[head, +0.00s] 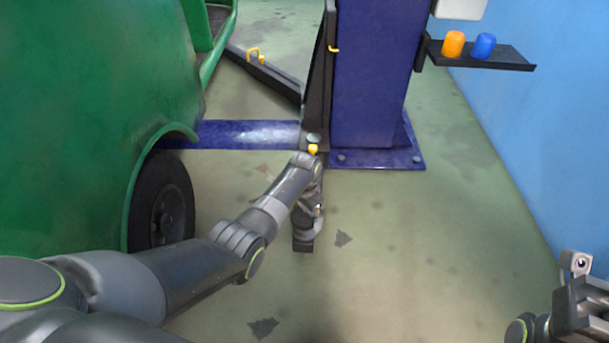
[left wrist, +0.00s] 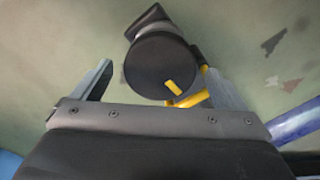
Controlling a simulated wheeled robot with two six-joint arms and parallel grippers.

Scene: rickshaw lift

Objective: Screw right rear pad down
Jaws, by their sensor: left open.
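The pad is a dark round disc (left wrist: 160,62) with a yellow tab on its face, seen in the left wrist view. Behind it is a black block-like arm end (left wrist: 147,17); in the head view this dark end (head: 303,245) shows low beside my wrist. My left gripper (left wrist: 157,70) is open, one finger on each side of the disc; I cannot tell whether they touch it. In the head view my left gripper (head: 310,208) is mostly hidden by my own forearm and wrist. My right gripper (head: 578,298) is partly in view at the lower right edge, away from the pad.
A green rickshaw body (head: 90,110) with a black wheel (head: 165,200) stands left. A blue lift post (head: 370,75) stands ahead on a blue floor beam (head: 240,133). A shelf (head: 505,57) holds orange and blue caps. Floor right of the arm is clear.

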